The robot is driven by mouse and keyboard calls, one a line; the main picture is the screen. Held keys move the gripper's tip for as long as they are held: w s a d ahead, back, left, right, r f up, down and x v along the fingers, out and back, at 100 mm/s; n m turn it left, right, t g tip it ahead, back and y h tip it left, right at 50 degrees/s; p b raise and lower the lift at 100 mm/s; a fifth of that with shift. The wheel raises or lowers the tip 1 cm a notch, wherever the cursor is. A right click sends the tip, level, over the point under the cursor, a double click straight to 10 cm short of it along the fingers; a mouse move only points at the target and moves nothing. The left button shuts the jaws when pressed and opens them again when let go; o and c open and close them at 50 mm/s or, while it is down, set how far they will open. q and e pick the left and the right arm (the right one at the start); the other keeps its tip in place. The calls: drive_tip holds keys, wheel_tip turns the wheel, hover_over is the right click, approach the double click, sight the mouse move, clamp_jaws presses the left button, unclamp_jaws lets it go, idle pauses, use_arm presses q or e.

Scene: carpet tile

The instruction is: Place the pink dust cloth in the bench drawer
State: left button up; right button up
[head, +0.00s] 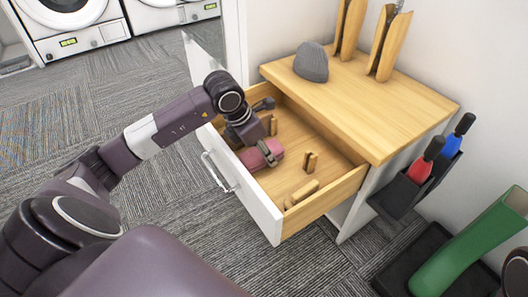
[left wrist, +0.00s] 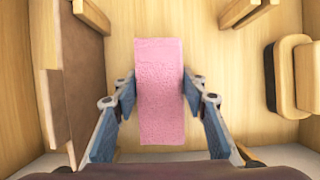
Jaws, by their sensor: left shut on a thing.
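The pink dust cloth (head: 262,156) is a folded block inside the open bench drawer (head: 262,212). My left gripper (head: 257,150) reaches down into the drawer and is shut on the cloth. In the left wrist view the cloth (left wrist: 159,92) sits between the two fingers, which touch its sides, with the drawer's wooden floor (left wrist: 215,55) below. I cannot tell whether the cloth rests on the floor or is just above it. My right gripper does not show.
Wooden pieces (head: 310,161) and a wooden-backed brush (head: 302,192) lie in the drawer. A grey dome-shaped thing (head: 311,62) and wooden holders (head: 388,45) stand on the bench top (head: 400,105).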

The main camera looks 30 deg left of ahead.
use_arm(q)
drive_tip(key=o, duration=1.1)
